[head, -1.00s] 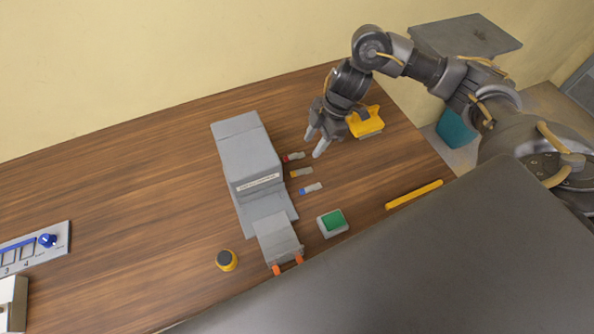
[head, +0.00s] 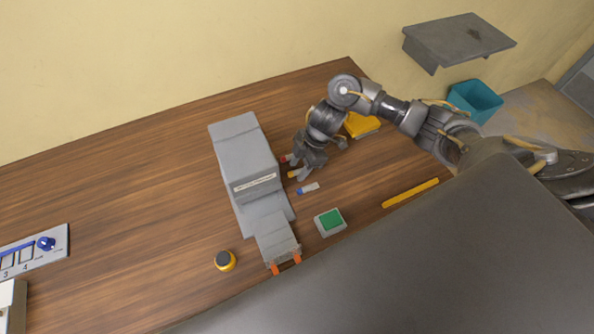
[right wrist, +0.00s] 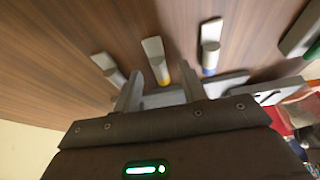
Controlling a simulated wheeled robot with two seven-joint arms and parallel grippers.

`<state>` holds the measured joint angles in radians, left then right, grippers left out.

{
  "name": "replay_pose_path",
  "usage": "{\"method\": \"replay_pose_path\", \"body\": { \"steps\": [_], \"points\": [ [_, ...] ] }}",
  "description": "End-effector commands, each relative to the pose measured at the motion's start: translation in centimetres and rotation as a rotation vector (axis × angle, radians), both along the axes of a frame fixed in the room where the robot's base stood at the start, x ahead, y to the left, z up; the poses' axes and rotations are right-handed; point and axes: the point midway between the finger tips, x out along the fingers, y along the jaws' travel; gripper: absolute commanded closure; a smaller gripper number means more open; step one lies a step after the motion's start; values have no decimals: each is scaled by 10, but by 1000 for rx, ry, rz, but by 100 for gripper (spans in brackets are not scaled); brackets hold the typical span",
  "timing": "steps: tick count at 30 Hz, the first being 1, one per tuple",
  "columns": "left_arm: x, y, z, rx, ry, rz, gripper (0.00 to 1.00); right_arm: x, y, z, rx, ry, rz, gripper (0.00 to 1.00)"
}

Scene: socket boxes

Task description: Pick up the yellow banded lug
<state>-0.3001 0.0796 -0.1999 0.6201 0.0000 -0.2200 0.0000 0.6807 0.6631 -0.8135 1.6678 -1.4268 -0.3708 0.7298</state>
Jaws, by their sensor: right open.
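The yellow banded lug (head: 293,174) lies on the wooden table right of the grey machine, partly hidden by my right gripper (head: 299,173). In the right wrist view the lug (right wrist: 156,60) is a grey tab with a yellow band at its near end. My right gripper (right wrist: 160,80) is open, one finger on each side of the lug in that picture. I cannot tell how far above the table the fingertips are. My left gripper is not in view.
A red banded lug (head: 286,158) and a blue banded lug (head: 308,188) lie on either side. The grey machine (head: 245,160) stands close left. A green button (head: 331,221), a yellow bar (head: 410,193) and a yellow-handled tool (head: 362,125) are nearby.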

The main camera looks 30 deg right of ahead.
Motion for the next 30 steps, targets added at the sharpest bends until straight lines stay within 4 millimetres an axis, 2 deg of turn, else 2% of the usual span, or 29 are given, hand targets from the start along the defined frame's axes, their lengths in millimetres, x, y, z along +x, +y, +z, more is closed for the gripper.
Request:
{"method": "replay_pose_path", "body": {
  "steps": [8,15,18,30],
  "points": [
    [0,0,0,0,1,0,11,0,1,-3,-1,-1,1,58],
    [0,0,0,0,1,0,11,0,1,-3,-1,-1,1,90],
    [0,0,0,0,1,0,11,0,1,-3,-1,-1,1,100],
    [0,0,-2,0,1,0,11,1,1,3,1,-4,2,100]
  ]
}}
